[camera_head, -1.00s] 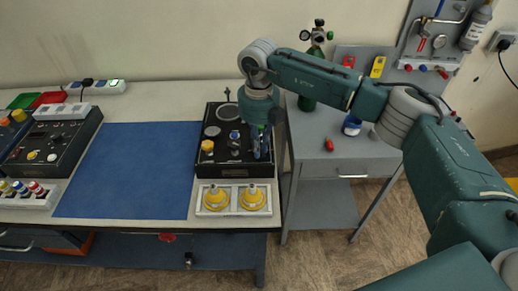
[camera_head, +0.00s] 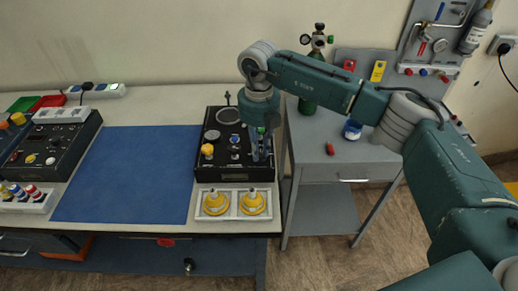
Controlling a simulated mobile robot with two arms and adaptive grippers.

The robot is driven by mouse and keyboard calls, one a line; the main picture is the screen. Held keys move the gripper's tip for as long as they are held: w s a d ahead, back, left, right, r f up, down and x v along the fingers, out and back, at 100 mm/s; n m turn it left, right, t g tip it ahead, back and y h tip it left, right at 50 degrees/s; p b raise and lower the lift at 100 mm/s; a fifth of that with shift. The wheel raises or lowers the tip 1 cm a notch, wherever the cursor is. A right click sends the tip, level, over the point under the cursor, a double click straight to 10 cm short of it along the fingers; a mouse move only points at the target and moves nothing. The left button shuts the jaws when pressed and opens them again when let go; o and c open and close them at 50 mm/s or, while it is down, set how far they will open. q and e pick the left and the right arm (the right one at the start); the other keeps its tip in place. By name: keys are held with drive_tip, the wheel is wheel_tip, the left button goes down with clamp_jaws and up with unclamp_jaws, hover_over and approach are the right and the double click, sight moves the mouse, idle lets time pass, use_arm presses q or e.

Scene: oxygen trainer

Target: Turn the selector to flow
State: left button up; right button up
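The oxygen trainer is a black panel box (camera_head: 207,170) on the workbench, with a round gauge (camera_head: 228,116), a yellow knob (camera_head: 207,150) and several small dark knobs. My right gripper (camera_head: 262,154) points down over the right side of this panel. Its fingers hide that part of the panel, and I cannot tell whether they touch or grip a knob there. The selector cannot be told apart for certain at this size. My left gripper is not in view.
Two yellow cones sit in a white tray (camera_head: 234,215) in front of the panel. A blue mat (camera_head: 125,172) lies to the left, with another black control box (camera_head: 80,140) beyond it. A grey cart (camera_head: 345,165) with a green cylinder (camera_head: 309,104) stands right.

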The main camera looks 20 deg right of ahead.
drive_tip(key=shift+o, duration=1.3)
wheel_tip(320, 180, up, 12)
